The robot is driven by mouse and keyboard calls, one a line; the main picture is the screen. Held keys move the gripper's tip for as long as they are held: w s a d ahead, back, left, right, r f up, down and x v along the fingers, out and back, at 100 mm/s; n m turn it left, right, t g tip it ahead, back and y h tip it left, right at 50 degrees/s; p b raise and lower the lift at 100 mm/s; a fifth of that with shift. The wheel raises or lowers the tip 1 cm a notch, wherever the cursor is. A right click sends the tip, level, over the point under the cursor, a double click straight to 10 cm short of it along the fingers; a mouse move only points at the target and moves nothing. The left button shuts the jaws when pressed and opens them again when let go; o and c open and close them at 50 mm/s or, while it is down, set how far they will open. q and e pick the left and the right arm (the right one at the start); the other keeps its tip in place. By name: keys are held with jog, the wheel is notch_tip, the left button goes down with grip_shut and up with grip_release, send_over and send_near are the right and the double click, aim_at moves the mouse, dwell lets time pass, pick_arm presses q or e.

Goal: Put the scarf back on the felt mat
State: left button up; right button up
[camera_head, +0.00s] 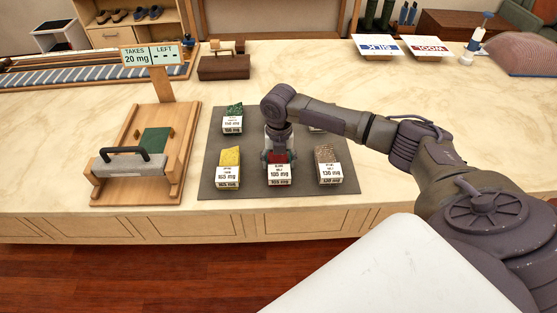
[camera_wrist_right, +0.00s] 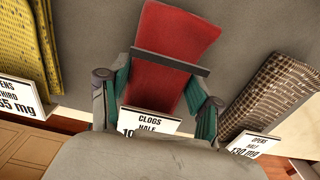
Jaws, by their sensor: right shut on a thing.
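The grey felt mat (camera_head: 205,180) lies flat on the counter. My right gripper (camera_head: 278,160) points down over its front middle, shut on a red folded scarf (camera_head: 279,171) with a white label. In the right wrist view the red scarf (camera_wrist_right: 178,50) sits between the two teal-padded fingers of my right gripper (camera_wrist_right: 158,90), and its label reads "CLOGS HALF". I cannot tell whether the scarf touches the mat. A yellow scarf (camera_head: 229,157) stands to its left and a brown patterned one (camera_head: 325,155) to its right. My left gripper is out of view.
A green scarf (camera_head: 234,111) stands at the mat's back left; another labelled piece at the back right is mostly hidden by my arm. A wooden stand (camera_head: 140,130) with a grey block (camera_head: 128,166) and a dark handle is left of the mat. SILK and WOOL signs stand behind.

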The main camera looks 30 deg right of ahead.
aim_at(279, 159)
jog(key=shift+f, duration=0.1)
jog(key=o, duration=1.2)
jog(key=shift+c, duration=0.2)
notch_tip(279, 159, up, 12)
